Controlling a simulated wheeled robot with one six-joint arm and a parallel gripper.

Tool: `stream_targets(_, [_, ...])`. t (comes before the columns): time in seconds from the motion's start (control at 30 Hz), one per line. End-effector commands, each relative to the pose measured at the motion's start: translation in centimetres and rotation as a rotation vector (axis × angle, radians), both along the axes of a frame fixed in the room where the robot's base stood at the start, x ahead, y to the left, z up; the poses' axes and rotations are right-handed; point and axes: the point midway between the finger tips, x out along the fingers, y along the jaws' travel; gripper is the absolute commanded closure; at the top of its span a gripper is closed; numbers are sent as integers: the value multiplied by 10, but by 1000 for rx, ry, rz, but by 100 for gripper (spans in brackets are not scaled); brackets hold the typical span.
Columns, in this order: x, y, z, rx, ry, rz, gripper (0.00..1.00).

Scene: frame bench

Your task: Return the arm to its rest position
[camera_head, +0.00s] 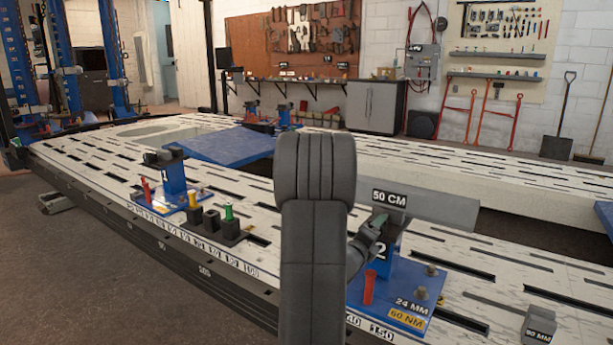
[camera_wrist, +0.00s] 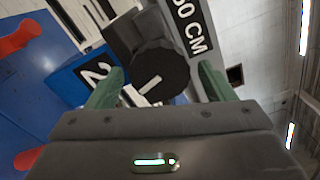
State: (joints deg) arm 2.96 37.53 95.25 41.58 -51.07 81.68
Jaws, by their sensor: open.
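My gripper (camera_wrist: 158,84) is open, with its two green fingers spread apart in the wrist view. A dark round knob (camera_wrist: 160,72) with a white mark shows between the fingers, and no finger visibly presses on it. How far the knob is in depth, I cannot tell. In the head view my gripper (camera_head: 379,222) is beside the blue clamp stand marked 2 (camera_head: 382,268), just below the grey bar labelled 50 CM (camera_head: 440,207). My grey arm stands upright in the middle of the head view and hides part of the bench behind it.
The white slotted bench (camera_head: 480,255) runs across the view. A blue base plate (camera_head: 400,302) carries a red pin (camera_head: 368,288) and bolts. A black block with sockets (camera_head: 222,232) and another blue clamp (camera_head: 173,178) stand to the left. A grey 90 MM block (camera_head: 538,325) sits at right.

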Motion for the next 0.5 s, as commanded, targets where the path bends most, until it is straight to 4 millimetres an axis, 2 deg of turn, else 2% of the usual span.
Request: stream_targets(0.5, [0, 0, 2, -342, 231, 0, 24])
